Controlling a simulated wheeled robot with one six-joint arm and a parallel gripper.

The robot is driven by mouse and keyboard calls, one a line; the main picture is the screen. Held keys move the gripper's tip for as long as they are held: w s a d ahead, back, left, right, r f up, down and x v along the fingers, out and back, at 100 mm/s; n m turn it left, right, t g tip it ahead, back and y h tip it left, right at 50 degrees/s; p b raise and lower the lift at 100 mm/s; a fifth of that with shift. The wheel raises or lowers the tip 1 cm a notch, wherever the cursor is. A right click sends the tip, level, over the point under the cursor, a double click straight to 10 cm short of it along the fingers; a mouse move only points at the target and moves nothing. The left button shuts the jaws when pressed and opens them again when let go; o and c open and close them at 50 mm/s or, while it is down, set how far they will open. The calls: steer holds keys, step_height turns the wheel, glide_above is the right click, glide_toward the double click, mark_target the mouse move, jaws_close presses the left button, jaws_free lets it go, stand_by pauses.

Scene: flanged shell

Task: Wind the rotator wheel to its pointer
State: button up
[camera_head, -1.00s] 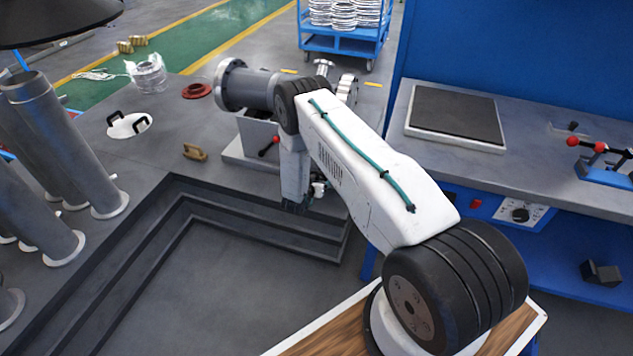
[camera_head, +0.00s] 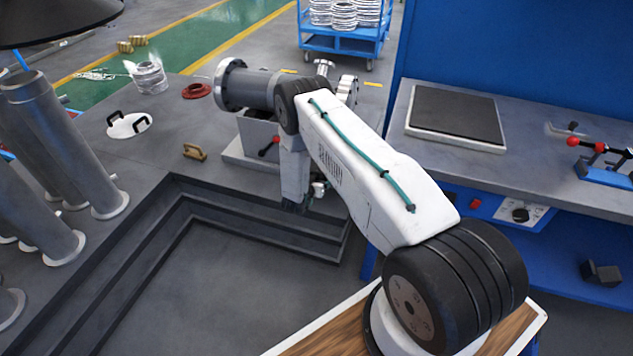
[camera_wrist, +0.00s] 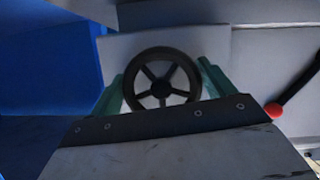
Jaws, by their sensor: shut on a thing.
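The rotator wheel (camera_wrist: 161,86) shows in the wrist view as a dark round handwheel with several spokes and a central hub. My gripper (camera_wrist: 162,82) has its two teal fingers on the left and right sides of the wheel's rim, shut on it. In the head view my arm hides the wheel and the gripper's fingertips. The grey flanged shell (camera_head: 247,88) lies behind my arm there, above a grey support block (camera_head: 258,137). I cannot make out the pointer in either view.
A red-knobbed lever (camera_head: 270,146) sticks out beside the support, close to my arm; its red ball (camera_wrist: 274,110) shows right of my gripper in the wrist view. A stepped recess (camera_head: 240,270) lies in front. A brown block (camera_head: 194,152) and white lid (camera_head: 128,125) lie left.

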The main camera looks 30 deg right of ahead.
steer(key=o, duration=0.9)
steer(key=v, duration=0.8)
steer(key=shift+c, duration=0.2)
